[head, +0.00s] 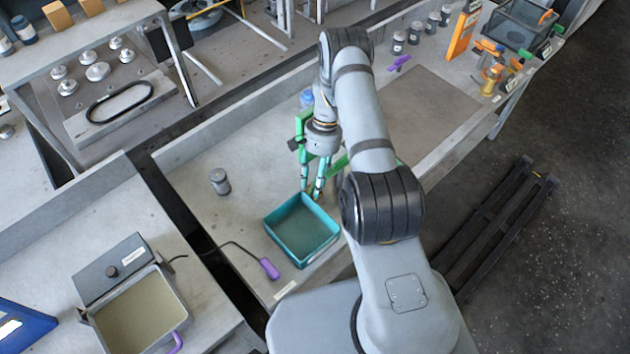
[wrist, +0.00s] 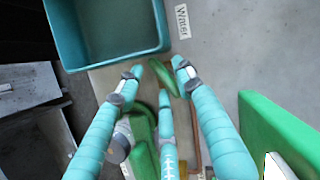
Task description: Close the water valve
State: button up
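My gripper (head: 312,192) points down beside the teal tray, and its teal fingers are spread apart. In the wrist view my gripper (wrist: 156,75) has a slim green lever (wrist: 161,74), which looks like the water valve's handle, between its fingertips. I see no clear grip on it; whether a finger touches it I cannot tell. A "Water" label (wrist: 183,22) lies on the bench just beyond the lever. A green body (wrist: 143,135) below the lever is partly hidden by the fingers. In the head view my gripper and arm mostly hide the valve.
The teal tray (head: 269,228) stands close to my gripper; its rim (wrist: 115,62) fills the wrist view's upper left. A large green part (wrist: 278,128) stands close on the right.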

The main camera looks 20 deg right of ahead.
jog(key=shift+c, duration=0.5)
jog(key=c, duration=0.7)
grip_shut()
jog(key=shift+f+m+b, duration=0.15)
jog(key=shift+m+b, duration=0.35)
jog(key=shift+b, duration=0.1)
jog(key=shift+y, duration=0.3)
jog(key=o, duration=0.8)
grip_release()
jog(key=shift+r, duration=0.25)
